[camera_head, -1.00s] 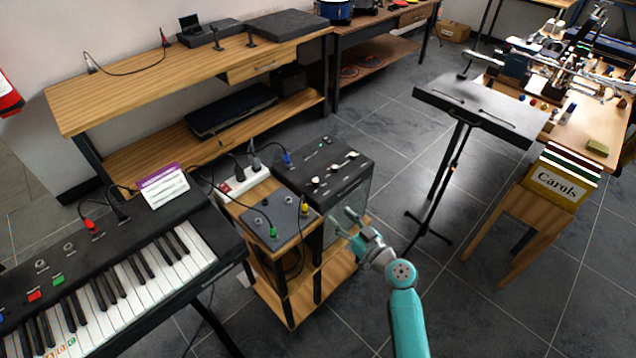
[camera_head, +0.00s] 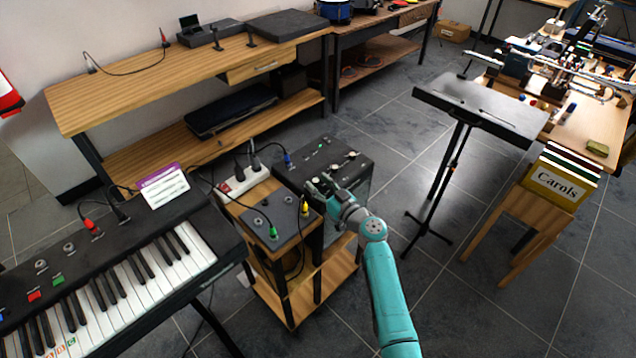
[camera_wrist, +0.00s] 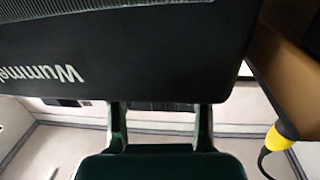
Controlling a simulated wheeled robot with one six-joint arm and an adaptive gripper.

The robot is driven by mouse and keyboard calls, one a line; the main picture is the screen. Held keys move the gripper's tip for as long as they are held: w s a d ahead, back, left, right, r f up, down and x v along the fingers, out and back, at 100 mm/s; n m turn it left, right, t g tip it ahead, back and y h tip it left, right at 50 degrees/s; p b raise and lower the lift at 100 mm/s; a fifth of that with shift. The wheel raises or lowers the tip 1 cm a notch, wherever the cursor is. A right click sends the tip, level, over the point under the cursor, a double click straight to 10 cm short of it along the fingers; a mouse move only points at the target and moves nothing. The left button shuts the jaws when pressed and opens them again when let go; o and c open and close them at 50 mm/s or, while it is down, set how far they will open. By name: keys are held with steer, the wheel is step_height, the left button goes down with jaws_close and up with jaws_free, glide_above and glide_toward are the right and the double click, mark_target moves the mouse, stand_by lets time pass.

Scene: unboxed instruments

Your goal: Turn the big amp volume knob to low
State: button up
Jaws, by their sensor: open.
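One knob (camera_head: 351,154) shows clearly towards the far right of that top. I cannot tell which knob is the big volume knob. My gripper (camera_head: 321,184) is open at the near edge of the amp's top and hides part of the knob row. In the wrist view, the two fingers (camera_wrist: 160,112) are apart with nothing between them. The amp's dark face (camera_wrist: 150,55), with upside-down lettering, fills the upper part there, and no knob shows.
A grey pedal box (camera_head: 270,222) with green and yellow plugs sits left of the gripper; a yellow plug (camera_wrist: 283,135) shows in the wrist view. A white power strip (camera_head: 243,181) and cables lie behind it. A music stand (camera_head: 480,108) stands to the right, with open floor between.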

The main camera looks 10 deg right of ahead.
steer(key=shift+w+a, duration=0.2)
steer(key=shift+w, duration=0.2)
jaws_close()
steer(key=shift+a+h, duration=0.15)
steer(key=shift+h, duration=0.25)
steer(key=shift+s+m+t+h, duration=0.1)
steer(key=shift+m+t+h, duration=0.4)
steer(key=shift+m+h, duration=0.2)
